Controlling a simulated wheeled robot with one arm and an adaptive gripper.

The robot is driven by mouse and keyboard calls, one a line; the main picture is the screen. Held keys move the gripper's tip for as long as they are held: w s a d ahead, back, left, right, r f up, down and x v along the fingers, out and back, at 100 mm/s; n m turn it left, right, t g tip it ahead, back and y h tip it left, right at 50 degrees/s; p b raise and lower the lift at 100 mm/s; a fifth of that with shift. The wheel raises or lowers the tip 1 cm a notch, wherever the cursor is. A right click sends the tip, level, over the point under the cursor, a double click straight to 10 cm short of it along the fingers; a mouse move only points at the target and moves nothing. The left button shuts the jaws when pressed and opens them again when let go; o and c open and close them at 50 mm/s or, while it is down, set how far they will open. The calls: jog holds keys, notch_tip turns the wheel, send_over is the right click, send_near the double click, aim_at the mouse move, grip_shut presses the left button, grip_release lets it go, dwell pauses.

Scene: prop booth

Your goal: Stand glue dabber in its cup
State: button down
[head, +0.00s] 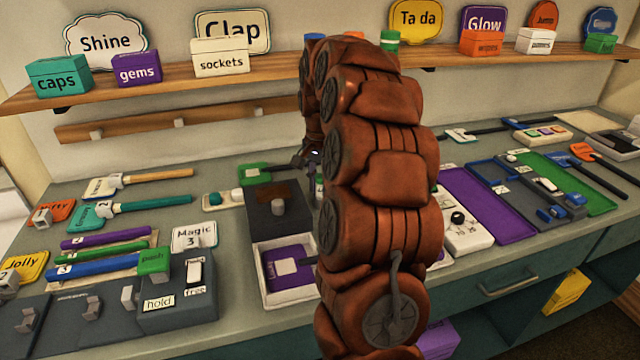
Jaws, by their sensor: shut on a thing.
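My arm fills the middle of the head view and arches over the workbench (225,215). My gripper (312,156) is small and dark at its far end, low over the back of the bench, mostly hidden by my own arm. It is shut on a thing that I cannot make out. I cannot pick out the glue dabber or its cup. Small green and white items (319,188) show in part beside my arm, just below the gripper; I cannot tell what they are.
A dark box (262,215) with a knob stands left of my arm, above a white tray (262,300) holding a purple piece. A green paddle (252,173) lies behind. A switch box (175,300) stands front left. Purple (480,205) and green trays lie right. Shelves cross the wall.

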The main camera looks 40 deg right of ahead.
jog(key=c, duration=0.9)
grip_release()
jog(key=shift+o, duration=0.4)
jog(key=shift+o, duration=0.5)
jog(key=shift+r, duration=0.1)
jog(key=shift+r+p, duration=1.15)
jog(key=shift+r, duration=2.8)
